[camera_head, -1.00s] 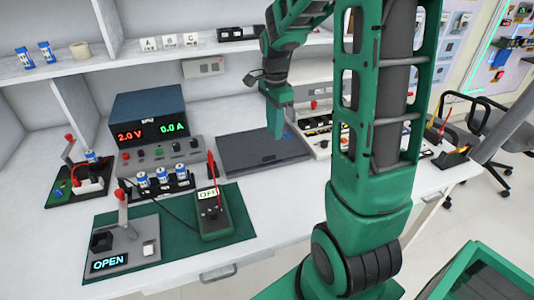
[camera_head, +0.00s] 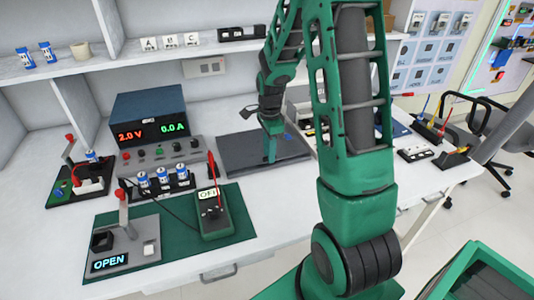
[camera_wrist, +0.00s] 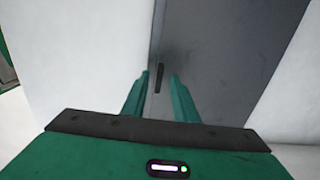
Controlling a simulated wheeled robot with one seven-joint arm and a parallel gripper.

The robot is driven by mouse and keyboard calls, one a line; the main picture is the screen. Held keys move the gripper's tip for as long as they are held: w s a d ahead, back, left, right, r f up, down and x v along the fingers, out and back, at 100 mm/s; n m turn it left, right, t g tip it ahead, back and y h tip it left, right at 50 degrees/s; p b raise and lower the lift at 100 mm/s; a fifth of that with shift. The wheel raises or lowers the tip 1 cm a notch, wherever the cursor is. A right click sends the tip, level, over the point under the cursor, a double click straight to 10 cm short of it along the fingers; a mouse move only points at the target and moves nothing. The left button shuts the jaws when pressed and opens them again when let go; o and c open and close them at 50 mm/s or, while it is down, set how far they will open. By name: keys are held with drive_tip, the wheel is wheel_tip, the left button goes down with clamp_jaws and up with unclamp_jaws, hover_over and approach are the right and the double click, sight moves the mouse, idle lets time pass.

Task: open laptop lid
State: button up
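The laptop (camera_head: 238,160) is a flat dark grey slab lying closed on the white worktop, right of the power supply. My gripper (camera_head: 270,160) points down over its right half, with the green fingertips close to the lid. In the wrist view the grey laptop surface (camera_wrist: 225,60) fills the middle and right, with a small dark slot or tab (camera_wrist: 159,78) near its left edge. The two green fingers of my gripper (camera_wrist: 160,80) stand apart on either side of that dark mark, with nothing held. Whether the fingertips touch the laptop cannot be told.
A power supply (camera_head: 148,118) stands left of the laptop. A multimeter (camera_head: 213,214) lies on a green mat (camera_head: 180,249) in front. Batteries in a holder (camera_head: 160,186) stand nearby. Other devices lie to the right. Bare worktop (camera_head: 285,205) shows in front of the laptop.

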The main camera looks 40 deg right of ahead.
drive_tip(key=shift+f, duration=0.3)
clamp_jaws()
drive_tip(key=shift+w+r, duration=0.15)
drive_tip(key=shift+w, duration=0.05)
idle(1.1)
